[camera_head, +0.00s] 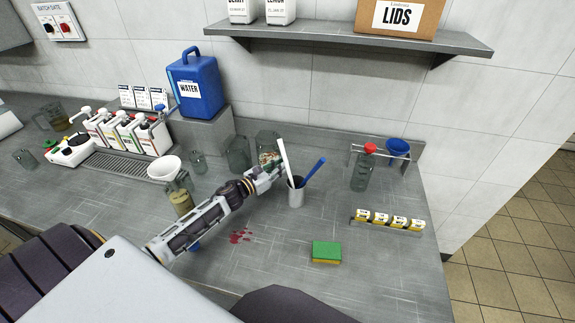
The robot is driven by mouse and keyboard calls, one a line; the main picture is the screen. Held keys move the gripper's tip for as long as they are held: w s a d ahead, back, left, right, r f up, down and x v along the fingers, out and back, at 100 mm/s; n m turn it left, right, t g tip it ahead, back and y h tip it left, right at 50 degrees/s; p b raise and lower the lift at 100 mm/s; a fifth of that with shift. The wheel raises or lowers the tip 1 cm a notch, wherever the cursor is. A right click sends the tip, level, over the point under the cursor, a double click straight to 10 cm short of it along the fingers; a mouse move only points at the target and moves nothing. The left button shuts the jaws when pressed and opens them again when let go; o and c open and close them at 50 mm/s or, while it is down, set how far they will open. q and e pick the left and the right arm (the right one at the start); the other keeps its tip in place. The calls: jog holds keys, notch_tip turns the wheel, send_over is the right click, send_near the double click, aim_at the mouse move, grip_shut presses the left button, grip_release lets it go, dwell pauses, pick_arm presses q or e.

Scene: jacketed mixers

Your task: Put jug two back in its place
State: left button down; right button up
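Two clear jugs stand side by side at the back of the counter: a left one (238,153) and a right one (267,142). No number is readable on either, so I cannot tell which is jug two. My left gripper (273,170) is in front of the right jug and hides its lower part. I cannot tell whether its fingers touch the jug or how far apart they are. Another jug (50,118), with brownish contents, stands at the far left. My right gripper is out of view.
A cup (296,194) with a white and a blue utensil stands close beside my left gripper. Red spill (240,236) marks the front counter.

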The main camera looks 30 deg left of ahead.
pick_arm(q)
jog(key=shift+p+x, duration=0.35)
jog(key=shift+x, duration=1.4)
jog(key=shift+s+f, duration=0.1)
jog(key=shift+f, duration=0.45)
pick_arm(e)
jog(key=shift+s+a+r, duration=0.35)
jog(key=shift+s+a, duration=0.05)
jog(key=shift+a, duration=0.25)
pick_arm(q)
jog(key=shift+f, duration=0.1)
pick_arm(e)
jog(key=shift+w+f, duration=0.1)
pick_arm(q)
jog(key=c, duration=1.6)
grip_release()
jog(key=shift+o, duration=0.5)
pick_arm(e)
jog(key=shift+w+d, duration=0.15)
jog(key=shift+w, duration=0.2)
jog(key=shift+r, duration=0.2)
